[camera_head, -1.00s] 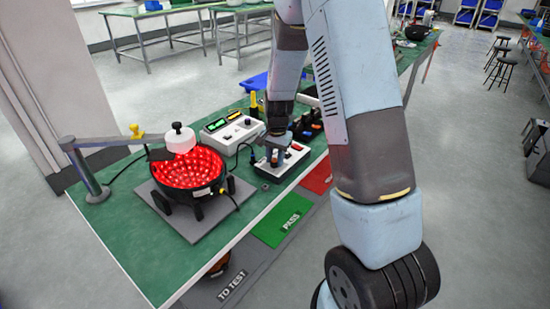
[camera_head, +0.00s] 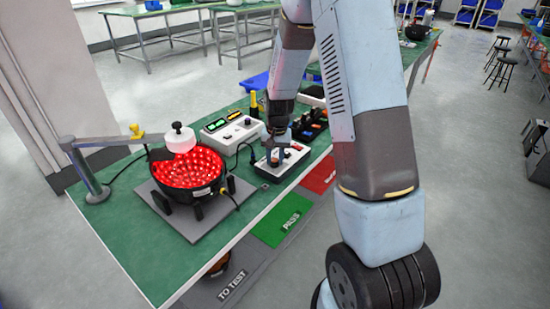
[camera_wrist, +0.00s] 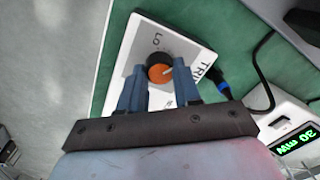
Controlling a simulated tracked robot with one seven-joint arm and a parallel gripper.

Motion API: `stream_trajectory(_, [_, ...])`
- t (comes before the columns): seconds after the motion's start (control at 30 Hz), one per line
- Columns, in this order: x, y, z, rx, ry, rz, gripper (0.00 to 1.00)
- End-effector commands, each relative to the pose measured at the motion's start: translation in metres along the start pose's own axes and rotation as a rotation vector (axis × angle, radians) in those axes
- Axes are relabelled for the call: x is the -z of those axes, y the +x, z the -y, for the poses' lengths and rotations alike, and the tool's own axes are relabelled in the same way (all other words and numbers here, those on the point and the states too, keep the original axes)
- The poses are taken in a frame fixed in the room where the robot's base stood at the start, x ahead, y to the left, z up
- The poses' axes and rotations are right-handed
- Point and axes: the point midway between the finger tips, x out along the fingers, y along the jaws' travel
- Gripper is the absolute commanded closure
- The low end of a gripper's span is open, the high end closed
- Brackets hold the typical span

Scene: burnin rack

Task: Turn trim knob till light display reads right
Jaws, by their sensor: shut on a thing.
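The trim knob (camera_wrist: 160,69), orange-topped with a black skirt and a pale pointer mark, sits on a white trim box (camera_wrist: 180,38) marked "LO" and "TRI…". The trim box also shows in the head view (camera_head: 291,160). My gripper (camera_wrist: 161,76) is shut on the knob, one blue finger on each side. In the head view my gripper (camera_head: 277,153) hides most of the knob. The white meter (camera_head: 232,130) behind has green and yellow lit displays. In the wrist view, its green display (camera_wrist: 297,138) is tilted and seems to show 20 and a unit. A black bowl of red lights (camera_head: 189,168) glows at left.
A lamp arm (camera_head: 100,141) with a white-capped head reaches over the bowl. Cables run across the green bench (camera_head: 130,225). Black parts (camera_head: 312,124) stand right behind the trim box. PASS (camera_head: 283,222) and TO TEST (camera_head: 230,288) mats lie along the bench's front.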

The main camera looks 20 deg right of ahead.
Motion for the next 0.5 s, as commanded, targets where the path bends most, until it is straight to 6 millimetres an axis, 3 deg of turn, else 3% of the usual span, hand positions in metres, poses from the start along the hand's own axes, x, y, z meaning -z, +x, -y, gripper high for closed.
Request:
stream_trajectory(0.27, [0.0007,-0.0004,0.0006,0.001,-0.006,-0.001,0.98])
stream_trajectory(0.3, [0.0007,-0.0004,0.0006,0.001,-0.006,-0.002,0.66])
stream_trajectory(0.5, [0.0004,-0.0003,0.0004,0.001,-0.005,-0.001,0.47])
